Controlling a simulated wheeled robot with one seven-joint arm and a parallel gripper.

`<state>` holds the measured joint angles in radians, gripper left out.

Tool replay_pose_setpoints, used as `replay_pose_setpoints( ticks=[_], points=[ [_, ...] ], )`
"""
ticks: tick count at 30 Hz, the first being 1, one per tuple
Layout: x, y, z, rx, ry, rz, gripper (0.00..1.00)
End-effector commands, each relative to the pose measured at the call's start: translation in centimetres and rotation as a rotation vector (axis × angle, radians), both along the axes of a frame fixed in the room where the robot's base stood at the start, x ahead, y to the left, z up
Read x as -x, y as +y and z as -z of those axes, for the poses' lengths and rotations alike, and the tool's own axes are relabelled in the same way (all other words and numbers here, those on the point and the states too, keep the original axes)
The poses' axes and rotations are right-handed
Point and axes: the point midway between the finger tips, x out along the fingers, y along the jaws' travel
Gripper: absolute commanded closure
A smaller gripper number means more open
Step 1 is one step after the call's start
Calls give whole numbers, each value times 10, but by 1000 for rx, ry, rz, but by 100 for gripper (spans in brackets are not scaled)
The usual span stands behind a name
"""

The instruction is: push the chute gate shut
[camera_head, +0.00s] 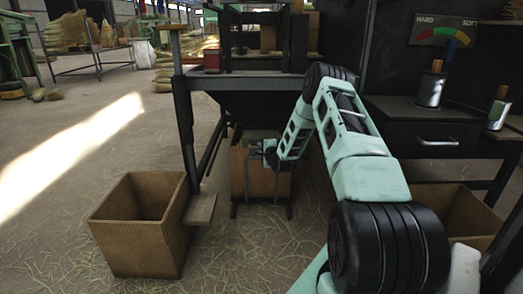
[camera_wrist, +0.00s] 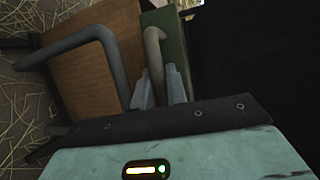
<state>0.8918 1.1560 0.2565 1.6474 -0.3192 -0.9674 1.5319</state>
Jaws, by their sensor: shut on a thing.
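The chute gate shows in the wrist view as a green plate (camera_wrist: 178,45) with a curved, worn tan handle (camera_wrist: 154,45). My gripper (camera_wrist: 160,92) has its two grey fingers closed at the lower end of this handle. In the head view my gripper (camera_head: 268,155) is low under the black chute (camera_head: 255,104), in front of a brown box-like body (camera_head: 262,182). A green edge of the gate (camera_head: 258,135) shows just above it, partly hidden by my gripper. How far the gate stands open cannot be told.
A grey bent bar (camera_wrist: 92,42) crosses a brown panel (camera_wrist: 85,75) left of my fingers. An open wooden bin (camera_head: 140,235) stands on the straw-strewn floor at left, by a dark post (camera_head: 186,135). A drawer bench (camera_head: 435,140) with cans is at right.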

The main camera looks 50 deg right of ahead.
Motion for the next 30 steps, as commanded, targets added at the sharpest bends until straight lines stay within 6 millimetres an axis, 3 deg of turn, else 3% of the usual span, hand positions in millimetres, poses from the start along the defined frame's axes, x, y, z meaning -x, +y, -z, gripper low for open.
replay_pose_setpoints(
  ticks=[3, 4, 6, 20, 30],
  points=[
    [-1, -3, -2, 4, -4, 5, 100],
    [-1, -3, -2, 5, -5, 5, 83],
    [-1, -3, -2, 5, -5, 5, 64],
    [6, 0, -8, 6, -9, 5, 64],
    [68, 32, -20, -2, 2, 4, 64]
  ],
)
